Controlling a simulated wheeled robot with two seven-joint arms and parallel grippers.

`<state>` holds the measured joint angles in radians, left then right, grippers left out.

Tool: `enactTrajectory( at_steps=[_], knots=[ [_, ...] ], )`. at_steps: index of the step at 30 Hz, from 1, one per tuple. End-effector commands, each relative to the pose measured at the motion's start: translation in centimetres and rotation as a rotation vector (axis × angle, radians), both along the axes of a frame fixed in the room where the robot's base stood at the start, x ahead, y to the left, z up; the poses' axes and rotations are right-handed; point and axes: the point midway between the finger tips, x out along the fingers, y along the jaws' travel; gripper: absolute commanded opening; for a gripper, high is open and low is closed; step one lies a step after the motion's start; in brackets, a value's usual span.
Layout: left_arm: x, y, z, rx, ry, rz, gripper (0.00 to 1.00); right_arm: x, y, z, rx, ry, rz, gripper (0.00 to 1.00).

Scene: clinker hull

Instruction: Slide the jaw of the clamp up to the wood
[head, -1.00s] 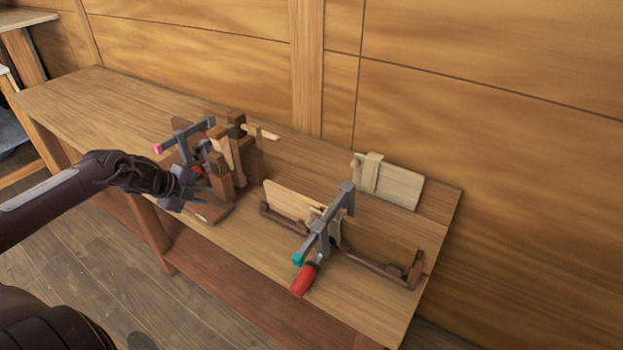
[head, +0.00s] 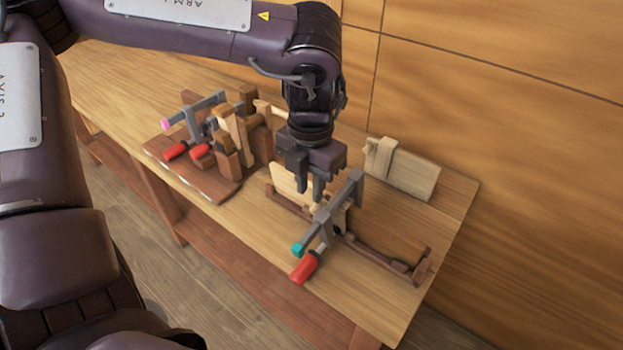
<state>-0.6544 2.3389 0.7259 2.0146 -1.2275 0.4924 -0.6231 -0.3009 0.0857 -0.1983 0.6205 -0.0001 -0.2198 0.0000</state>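The grey bar clamp (head: 342,203) lies across a brown wooden rail on the bench, with a teal end cap (head: 298,249) and a red handle (head: 304,268) toward the front edge. A pale wood board (head: 288,183) stands at the rail, partly hidden behind my gripper. My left gripper (head: 308,190) points down just above and left of the clamp's bar, its two fingers apart with nothing seen between them. I cannot tell whether it touches the clamp, or whether the jaw meets the wood. My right gripper is not in view.
A rack (head: 215,175) of other clamps and wooden pieces, with red handles, stands to the left on the bench (head: 235,215). A pale wooden block with a strip (head: 405,172) lies at the back right near the wall.

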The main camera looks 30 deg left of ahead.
Motion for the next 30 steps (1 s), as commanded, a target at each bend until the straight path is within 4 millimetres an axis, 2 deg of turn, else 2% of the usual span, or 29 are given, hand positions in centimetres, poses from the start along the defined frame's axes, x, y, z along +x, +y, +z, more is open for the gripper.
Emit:
enactTrajectory(
  at_steps=[11,16,30],
  knots=[
    [0.0,0.1,-4.6,-0.002,0.0,0.003,0.22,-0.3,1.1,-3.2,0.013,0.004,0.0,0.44],
    [0.0,0.1,-6.6,-0.002,0.0,0.003,0.22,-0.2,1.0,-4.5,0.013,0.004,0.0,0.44],
    [0.0,0.0,-12.1,0.0,-0.003,0.002,0.22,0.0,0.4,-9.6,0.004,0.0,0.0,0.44]
  ],
)
